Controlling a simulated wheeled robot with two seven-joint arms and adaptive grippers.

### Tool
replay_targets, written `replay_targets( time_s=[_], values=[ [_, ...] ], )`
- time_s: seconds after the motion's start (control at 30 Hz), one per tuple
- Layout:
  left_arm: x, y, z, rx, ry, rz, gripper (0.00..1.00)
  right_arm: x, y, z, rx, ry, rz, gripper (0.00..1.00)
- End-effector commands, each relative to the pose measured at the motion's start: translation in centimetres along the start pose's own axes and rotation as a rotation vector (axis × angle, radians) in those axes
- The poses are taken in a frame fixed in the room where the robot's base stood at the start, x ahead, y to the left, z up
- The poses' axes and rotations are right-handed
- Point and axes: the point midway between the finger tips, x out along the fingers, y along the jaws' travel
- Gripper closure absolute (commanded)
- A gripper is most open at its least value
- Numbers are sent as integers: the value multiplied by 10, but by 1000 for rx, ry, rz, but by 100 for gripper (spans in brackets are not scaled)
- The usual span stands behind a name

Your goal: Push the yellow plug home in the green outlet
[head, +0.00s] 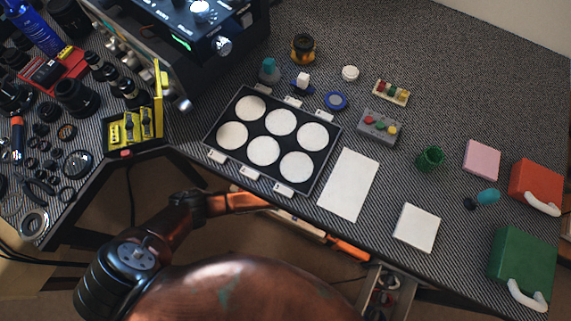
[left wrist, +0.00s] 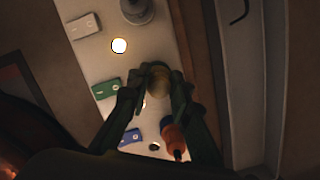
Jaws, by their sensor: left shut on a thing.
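In the left wrist view my left gripper (left wrist: 158,94) is shut on a dull yellow, rounded thing, the yellow plug (left wrist: 160,78), in front of a pale panel (left wrist: 110,62). A green plate (left wrist: 107,88) with white marks lies on the panel just left of the fingertips. I take it as marking the green outlet, whose opening is hidden behind the fingers and plug. I cannot tell how deep the plug sits. In the head view my left arm reaches below the table's front edge, and its gripper is hidden. My right gripper is not in view.
The panel also bears a pale plate (left wrist: 83,27), a blue plate (left wrist: 130,137) and a bright round spot (left wrist: 119,45). An orange-red thing (left wrist: 172,138) is close beside the fingers. Above, the table (head: 400,200) holds a six-pad tray (head: 208,136) near its front edge.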

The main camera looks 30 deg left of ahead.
Motion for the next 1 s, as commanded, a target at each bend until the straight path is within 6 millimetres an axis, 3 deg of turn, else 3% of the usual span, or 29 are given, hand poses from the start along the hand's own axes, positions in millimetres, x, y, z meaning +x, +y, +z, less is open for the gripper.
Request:
replay_targets(
  time_s=[0.17,0.2,0.47,0.77,1.0],
  values=[
    [0,0,0,0,0,1,100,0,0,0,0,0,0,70],
    [0,0,0,0,0,1,78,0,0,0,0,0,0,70],
    [0,0,0,0,0,1,61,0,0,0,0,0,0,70],
    [-2,0,0,0,0,0,61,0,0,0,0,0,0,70],
    [-32,0,0,2,0,-2,61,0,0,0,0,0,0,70]
  ],
)
